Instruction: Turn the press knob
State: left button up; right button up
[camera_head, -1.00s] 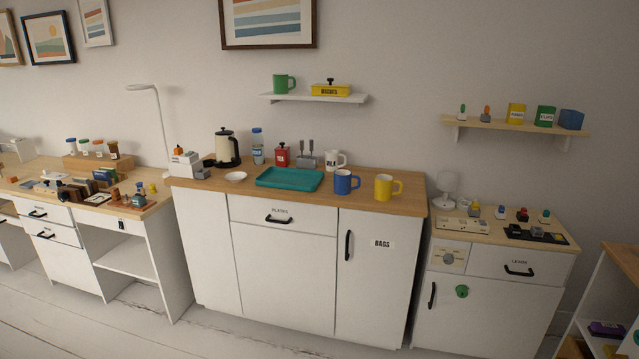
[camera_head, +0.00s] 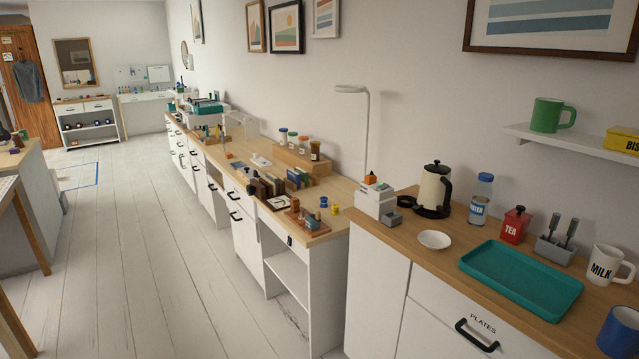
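I cannot make out a press knob with certainty in the head view. A long wooden-topped desk (camera_head: 222,150) runs away along the wall and carries many small items. A teal and white object (camera_head: 208,107) stands on its far part, too small to tell what it is. A grey-white block-like device with an orange top (camera_head: 373,196) stands at the left end of the nearer counter; I cannot tell whether it has a knob. Neither of my grippers shows.
The nearer counter (camera_head: 418,262) holds a kettle (camera_head: 433,191), a water bottle (camera_head: 481,199), a red tea tin (camera_head: 515,225) and a teal tray (camera_head: 521,281). Pale floor (camera_head: 140,255) is open to the left. A table (camera_head: 8,190) stands at the left edge.

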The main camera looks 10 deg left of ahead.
aim_at(250, 190)
jog(key=i+j+u, duration=0.3)
jog(key=i+u, duration=0.6)
jog(key=i, duration=0.2)
jog(key=i+u, duration=0.45)
jog(key=i, duration=0.15)
